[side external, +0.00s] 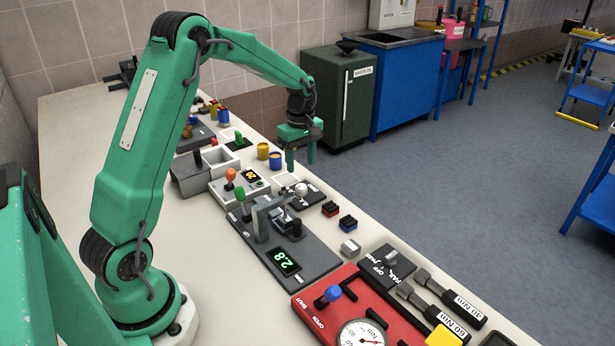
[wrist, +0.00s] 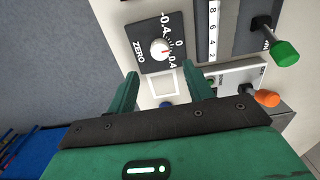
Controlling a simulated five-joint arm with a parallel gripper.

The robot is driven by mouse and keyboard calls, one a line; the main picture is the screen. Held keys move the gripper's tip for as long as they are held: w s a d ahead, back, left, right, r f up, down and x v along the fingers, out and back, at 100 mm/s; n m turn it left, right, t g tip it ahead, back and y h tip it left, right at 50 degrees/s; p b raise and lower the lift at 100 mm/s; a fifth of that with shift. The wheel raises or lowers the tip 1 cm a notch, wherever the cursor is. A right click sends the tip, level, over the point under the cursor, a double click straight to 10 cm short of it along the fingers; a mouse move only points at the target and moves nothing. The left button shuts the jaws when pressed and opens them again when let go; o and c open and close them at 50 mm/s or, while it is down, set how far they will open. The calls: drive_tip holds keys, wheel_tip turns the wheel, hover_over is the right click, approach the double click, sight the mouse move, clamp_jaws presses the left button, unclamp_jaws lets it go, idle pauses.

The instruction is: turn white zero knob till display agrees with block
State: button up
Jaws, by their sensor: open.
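The white zero knob (wrist: 160,49) sits on a dark plate marked ZERO, with a scale from -0.4 to 0.4. Its red mark points to the scale's positive side, between 0 and 0.4. In the side view the knob (side external: 301,189) is on the bench. The display (side external: 284,262) shows green digits that look like 2.8. A small grey block (side external: 349,249) lies right of it; any marking on it is too small to read. My gripper (side external: 300,165) is open and empty, above the bench and beyond the knob. In the wrist view its fingers (wrist: 163,84) point toward the knob, apart from it.
The green lever (side external: 240,195) and orange lever (side external: 231,175) stand left of the knob. Yellow (side external: 263,151) and blue (side external: 276,160) cups are near my gripper. A red gauge panel (side external: 340,306) is in front.

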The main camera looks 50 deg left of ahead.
sight(301, 186)
drive_tip(key=shift+f, duration=0.15)
drive_tip(key=shift+f, duration=3.75)
drive_tip(key=c, duration=1)
drive_tip(key=shift+o, duration=0.2)
drive_tip(key=shift+m, duration=2.9)
